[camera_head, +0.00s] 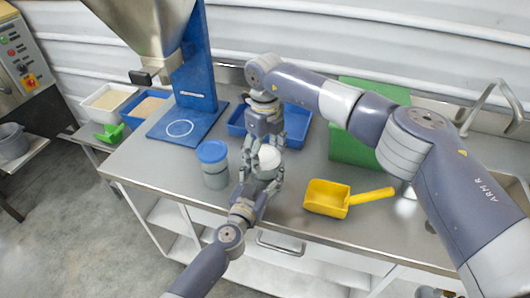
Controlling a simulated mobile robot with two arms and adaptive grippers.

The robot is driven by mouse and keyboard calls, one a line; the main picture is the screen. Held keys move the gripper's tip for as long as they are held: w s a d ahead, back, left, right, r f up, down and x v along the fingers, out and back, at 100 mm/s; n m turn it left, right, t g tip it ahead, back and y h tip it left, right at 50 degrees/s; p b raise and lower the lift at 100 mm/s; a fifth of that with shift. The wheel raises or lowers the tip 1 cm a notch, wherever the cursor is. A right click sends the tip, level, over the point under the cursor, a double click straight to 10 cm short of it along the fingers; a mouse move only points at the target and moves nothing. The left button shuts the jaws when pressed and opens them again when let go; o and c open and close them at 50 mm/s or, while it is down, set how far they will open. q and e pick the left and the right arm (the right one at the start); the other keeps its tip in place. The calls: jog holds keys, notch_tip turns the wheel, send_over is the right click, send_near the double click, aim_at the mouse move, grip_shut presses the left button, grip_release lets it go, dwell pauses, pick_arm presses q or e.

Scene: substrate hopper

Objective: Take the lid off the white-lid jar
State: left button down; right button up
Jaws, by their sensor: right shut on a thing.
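The white-lid jar stands on the steel table in the middle of the head view, mostly hidden by my two grippers. Its round white lid (268,157) shows between their fingers. My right gripper (266,146) comes down from above and is shut on the white lid. My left gripper (262,181) reaches in from the front, with fingers at both sides of the jar. The jar body is hidden, so I cannot tell whether the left fingers press on it. I cannot see a gap between lid and jar.
A blue-lid jar (213,164) stands close on the left. A yellow scoop (328,198) lies to the right. A green scoop (109,133) lies far left.

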jog(key=n, duration=0.5)
jog(key=shift+n, duration=0.3)
jog(key=n, duration=1)
jog(key=shift+n, duration=0.3)
jog(key=n, duration=0.6)
jog(key=shift+n, duration=0.4)
jog(key=shift+r, duration=0.15)
jog(key=shift+r, duration=1)
